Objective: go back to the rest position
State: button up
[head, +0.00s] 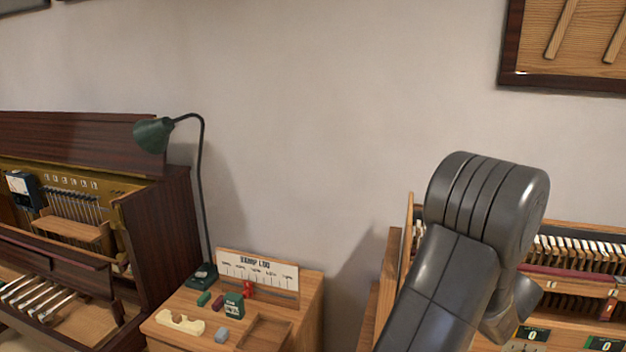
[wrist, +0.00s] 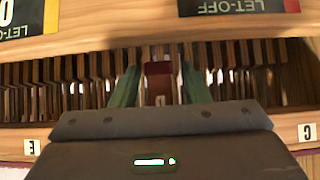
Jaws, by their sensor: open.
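My gripper (wrist: 159,72) shows in the wrist view with its two green fingers apart. A dark red block (wrist: 158,84) with a pale letter stands between the fingers, in a row of wooden key parts (wrist: 60,85). A gap shows on each side of the block, and I cannot tell whether a finger touches it. In the head view my grey arm rises at the right in front of the wooden keyboard unit (head: 585,243), and my fingers are hidden there.
Label plates reading LET-OFF (wrist: 238,6) sit on the wooden rail. In the head view a small cabinet (head: 312,305) with a green lamp (head: 153,134) and small items stands centre left, beside an opened dark piano (head: 165,235).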

jog(key=shift+w+f, duration=0.1)
jog(key=t+b, duration=0.1)
jog(key=b, duration=0.2)
jog(key=w+t+h+b, duration=0.1)
jog(key=t+b, duration=0.1)
jog(key=b, duration=0.1)
jog(key=shift+d+b, duration=0.2)
jog(key=shift+b, duration=0.15)
jog(key=t+b, duration=0.1)
jog(key=b, duration=0.3)
jog(key=t+b, duration=0.1)
jog(key=b, duration=0.3)
jog(key=shift+w+d+r+h, duration=0.15)
jog(key=shift+w+r+h, duration=0.2)
jog(key=shift+w+h, duration=0.05)
jog(key=shift+r+t+b, duration=0.4)
jog(key=shift+t+b, duration=0.2)
jog(key=shift+b, duration=0.55)
